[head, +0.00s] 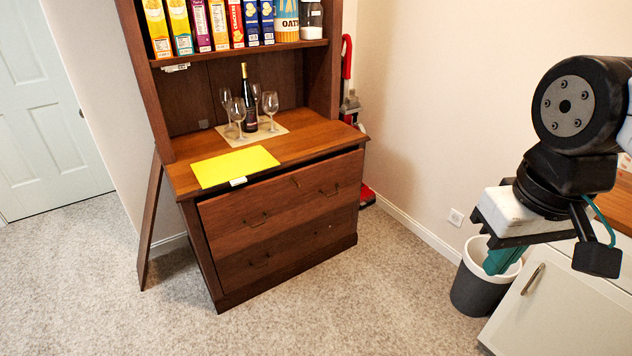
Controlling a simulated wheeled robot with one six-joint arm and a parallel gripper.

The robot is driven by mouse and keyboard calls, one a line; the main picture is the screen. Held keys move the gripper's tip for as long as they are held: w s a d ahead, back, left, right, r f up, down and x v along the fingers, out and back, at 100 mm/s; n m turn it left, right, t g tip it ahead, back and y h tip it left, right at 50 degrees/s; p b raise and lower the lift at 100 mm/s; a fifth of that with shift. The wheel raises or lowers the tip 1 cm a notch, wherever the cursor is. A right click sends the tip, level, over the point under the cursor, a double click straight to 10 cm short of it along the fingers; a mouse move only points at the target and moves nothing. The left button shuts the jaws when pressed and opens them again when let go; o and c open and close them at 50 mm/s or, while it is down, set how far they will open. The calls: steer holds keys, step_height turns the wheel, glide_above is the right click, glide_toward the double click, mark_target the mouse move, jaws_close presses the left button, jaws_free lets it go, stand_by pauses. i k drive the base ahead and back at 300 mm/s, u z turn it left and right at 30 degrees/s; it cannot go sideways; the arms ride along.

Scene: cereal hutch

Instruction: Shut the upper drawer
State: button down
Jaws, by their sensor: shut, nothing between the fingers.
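The wooden hutch (190,178) stands left of centre, with two wide drawers below its counter. The upper drawer (290,205) sticks out a little past the counter edge, with a dark gap along its top. It has two small pull handles and a keyhole plate. The lower drawer (295,245) looks flush with the frame. My gripper (500,262) hangs at the right with teal fingers pointing down, shut and empty. It is well apart from the hutch and overlaps the bin in the picture.
A yellow sheet (234,167), a wine bottle (249,105) and several glasses stand on the counter. Cereal boxes (219,22) fill the shelf above. A bin (481,285) and white cabinet (560,305) are at right. A board (149,222) leans at left. Carpet in front is clear.

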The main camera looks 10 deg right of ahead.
mark_target(234, 221)
steer(key=u, duration=0.55)
steer(key=i, duration=1.4)
steer(key=z, duration=0.8)
